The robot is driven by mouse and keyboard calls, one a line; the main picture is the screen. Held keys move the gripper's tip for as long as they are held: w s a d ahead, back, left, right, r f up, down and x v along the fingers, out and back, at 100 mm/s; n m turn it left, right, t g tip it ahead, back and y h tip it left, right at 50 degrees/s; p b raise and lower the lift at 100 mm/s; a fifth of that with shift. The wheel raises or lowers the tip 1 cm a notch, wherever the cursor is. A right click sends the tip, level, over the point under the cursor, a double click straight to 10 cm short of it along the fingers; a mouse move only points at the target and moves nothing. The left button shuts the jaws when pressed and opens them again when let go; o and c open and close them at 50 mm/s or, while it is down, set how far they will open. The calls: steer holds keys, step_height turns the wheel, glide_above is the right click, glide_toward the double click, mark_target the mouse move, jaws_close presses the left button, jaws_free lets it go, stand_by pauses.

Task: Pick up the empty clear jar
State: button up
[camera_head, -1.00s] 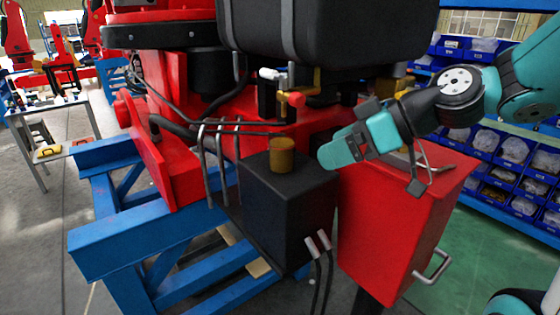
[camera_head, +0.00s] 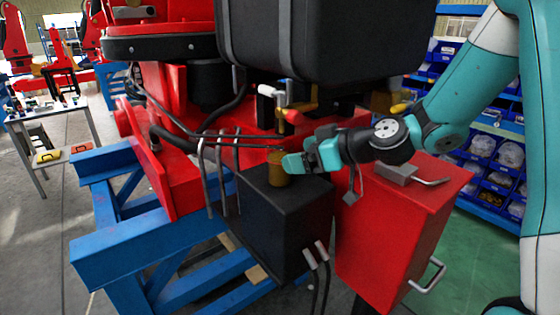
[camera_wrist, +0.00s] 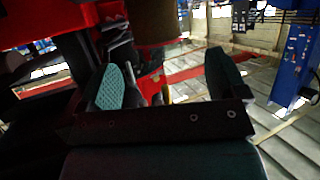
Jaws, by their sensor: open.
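A small cylindrical jar (camera_head: 277,172) stands upright on the black box (camera_head: 285,215) in the head view. It looks amber-brown rather than clear, and I cannot tell whether it is empty. No other jar shows. My gripper (camera_head: 297,163) is at the jar's right side, and a teal fingertip overlaps the jar's right edge in the picture. In the wrist view my gripper (camera_wrist: 165,65) has its two fingers wide apart. A brown rounded shape, seemingly the jar (camera_wrist: 154,22), shows at the top beyond the gap. I cannot tell whether a finger touches it.
Bent grey pipes (camera_head: 204,170) rise left of the jar. A valve with a red knob (camera_head: 291,115) is behind it, under a large black tank (camera_head: 330,45). A red cabinet (camera_head: 390,225) stands right of the box. Blue frame beams (camera_head: 130,235) lie to the left.

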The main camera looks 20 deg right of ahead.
mark_target(292, 151)
steer(key=shift+w+a+r+p, duration=0.1)
steer(key=shift+w+a+p, duration=0.2)
steer(key=shift+w+p, duration=0.05)
steer(key=p+x, duration=0.2)
steer(key=x, duration=0.1)
steer(key=shift+w+a+r, duration=0.15)
steer(key=shift+w, duration=0.2)
steer(key=shift+w+a+f, duration=0.25)
steer(key=shift+w+f, duration=0.05)
steer(key=c, duration=1.2)
steer(key=shift+r+b, duration=0.15)
steer(key=shift+b, duration=0.3)
